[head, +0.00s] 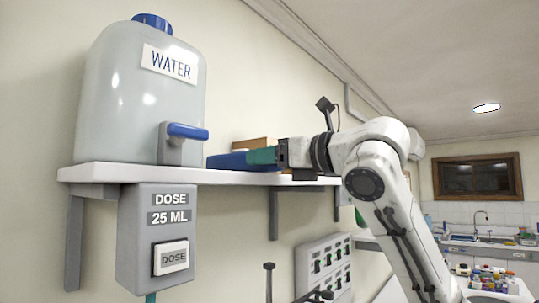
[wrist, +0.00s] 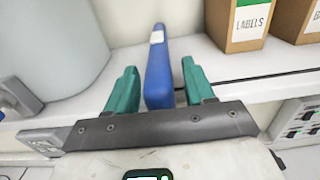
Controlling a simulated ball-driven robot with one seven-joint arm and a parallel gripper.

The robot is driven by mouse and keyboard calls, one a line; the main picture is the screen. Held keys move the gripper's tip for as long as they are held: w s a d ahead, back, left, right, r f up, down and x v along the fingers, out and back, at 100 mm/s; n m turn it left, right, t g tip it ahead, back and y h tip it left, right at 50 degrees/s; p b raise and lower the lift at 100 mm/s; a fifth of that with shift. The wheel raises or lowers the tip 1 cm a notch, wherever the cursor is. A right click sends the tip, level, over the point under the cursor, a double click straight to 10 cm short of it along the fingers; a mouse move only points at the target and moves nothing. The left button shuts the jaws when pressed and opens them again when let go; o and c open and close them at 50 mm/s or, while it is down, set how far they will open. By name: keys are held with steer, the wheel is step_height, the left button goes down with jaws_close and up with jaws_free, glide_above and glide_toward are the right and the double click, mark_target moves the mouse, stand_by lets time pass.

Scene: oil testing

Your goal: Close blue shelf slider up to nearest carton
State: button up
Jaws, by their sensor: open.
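The blue shelf slider (head: 224,161) lies on the white shelf (head: 105,173), between the water tank and the cartons. In the wrist view the slider (wrist: 158,88) stands as a long blue bar with a small white patch near its far end. My gripper (head: 257,156) reaches over the shelf from the right. In the wrist view my gripper (wrist: 159,68) is open, with one teal finger on each side of the slider and gaps showing. The nearest carton, labelled LABELS (wrist: 247,20), stands right of the slider with free shelf between them. A carton (head: 262,142) shows partly behind my gripper in the head view.
The WATER tank (head: 135,105) with its blue-handled tap (head: 186,131) stands left of the slider. A second carton (wrist: 298,20) stands right of the first. A grey DOSE box (head: 152,225) hangs below the shelf. Switch panels (head: 325,265) are lower right.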

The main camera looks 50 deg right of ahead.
steer(key=shift+c, duration=0.4)
jaws_close()
